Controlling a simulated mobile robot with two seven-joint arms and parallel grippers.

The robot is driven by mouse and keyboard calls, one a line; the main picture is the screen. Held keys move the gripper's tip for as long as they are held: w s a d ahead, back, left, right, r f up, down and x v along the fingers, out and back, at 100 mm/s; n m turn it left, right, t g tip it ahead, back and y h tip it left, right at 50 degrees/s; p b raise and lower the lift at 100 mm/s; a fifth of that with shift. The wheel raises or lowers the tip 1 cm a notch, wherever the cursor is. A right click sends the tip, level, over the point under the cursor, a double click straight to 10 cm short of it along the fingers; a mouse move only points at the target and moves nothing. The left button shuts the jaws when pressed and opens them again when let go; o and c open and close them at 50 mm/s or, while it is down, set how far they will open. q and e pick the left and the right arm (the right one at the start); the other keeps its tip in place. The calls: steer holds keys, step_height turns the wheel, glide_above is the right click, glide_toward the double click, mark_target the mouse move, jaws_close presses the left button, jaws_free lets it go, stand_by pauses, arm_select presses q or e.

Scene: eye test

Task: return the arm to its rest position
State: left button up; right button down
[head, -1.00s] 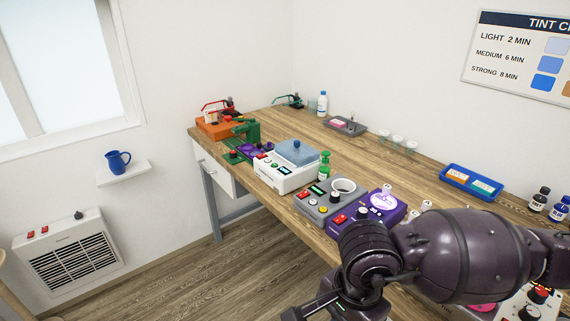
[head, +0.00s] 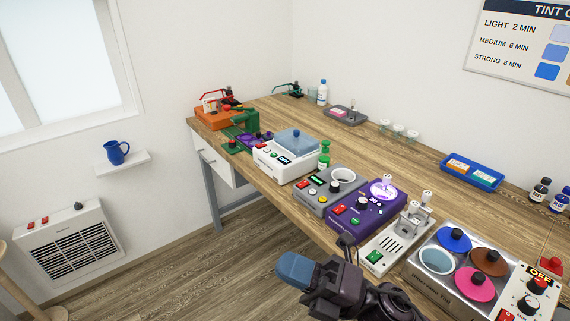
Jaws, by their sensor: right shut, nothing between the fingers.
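My right gripper (head: 287,266) is low in the head view, at the bottom centre. Its blue-grey fingers point left and are shut, with nothing seen between them. It appears in front of the bench's near edge, over the floor in the picture, apart from the devices. My dark right arm comes in from the bottom edge, and most of it is out of the frame. My left gripper is not in view.
The wooden bench (head: 365,140) bears a white-and-blue device (head: 285,165), a grey device (head: 310,198), a purple device (head: 375,222) and a metal unit with coloured lids (head: 410,283). A blue tray (head: 447,174) stands behind.

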steer(key=w+d+f+m+t+h, duration=0.2)
steer(key=d+f+m+t+h, duration=0.5)
steer(key=m, duration=0.5)
steer(key=w+d+f+m+t+h, duration=0.3)
steer(key=d+f+m+t+h, duration=0.2)
steer(key=d+f+m+h, duration=0.6)
steer(key=s+d+f+m+g+h, duration=0.4)
steer(key=s+d+f+m, duration=0.4)
steer(key=s+f+m, duration=0.3)
steer(key=shift+d+f+g, duration=0.35)
steer(key=shift+f+g, duration=0.05)
steer(key=shift+g, duration=0.4)
stand_by(3.8)
